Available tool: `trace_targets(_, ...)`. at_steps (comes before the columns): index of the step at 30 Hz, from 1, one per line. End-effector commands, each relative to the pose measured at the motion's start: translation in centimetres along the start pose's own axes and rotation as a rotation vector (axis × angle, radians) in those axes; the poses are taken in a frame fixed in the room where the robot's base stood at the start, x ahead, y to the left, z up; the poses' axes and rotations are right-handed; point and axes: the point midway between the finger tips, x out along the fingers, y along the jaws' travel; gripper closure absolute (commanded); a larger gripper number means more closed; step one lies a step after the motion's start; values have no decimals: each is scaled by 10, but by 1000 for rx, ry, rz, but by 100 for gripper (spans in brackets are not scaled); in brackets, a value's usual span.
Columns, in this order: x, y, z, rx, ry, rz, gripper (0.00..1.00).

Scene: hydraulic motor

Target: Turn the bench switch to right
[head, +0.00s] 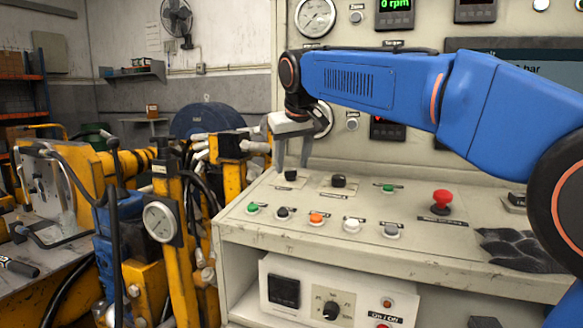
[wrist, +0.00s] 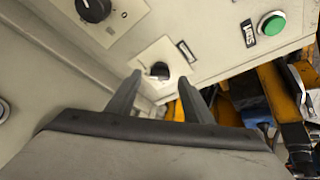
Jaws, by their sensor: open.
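A small black rotary knob (head: 291,175) sits on a light square plate at the left rear of the bench panel. A second black knob (head: 338,181) stands on a plate to its right; I cannot tell by label which is the bench switch. My gripper (head: 292,163) points down over the left knob, open, with a finger on either side. In the wrist view the left knob (wrist: 160,70) shows between the fingertips (wrist: 160,77), with no clear contact. The second knob (wrist: 93,9) is at the upper left there. The knob's pointer direction is too small to read.
Coloured buttons line the bench front, with a green button (head: 252,207) at the left end. A red mushroom button (head: 442,200) and dark gloves (head: 520,248) lie further right. The gauge wall rises behind. Yellow machinery and hoses (head: 180,240) stand close on the left.

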Motion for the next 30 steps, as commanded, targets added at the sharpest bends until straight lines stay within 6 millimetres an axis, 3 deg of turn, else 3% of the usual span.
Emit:
trace_targets(18, -121, 0, 0, 0, 3, -1, 53)
trace_targets(24, -144, 0, 0, 0, 2, -1, 53)
trace_targets(30, -151, 0, 0, 0, 1, 0, 53)
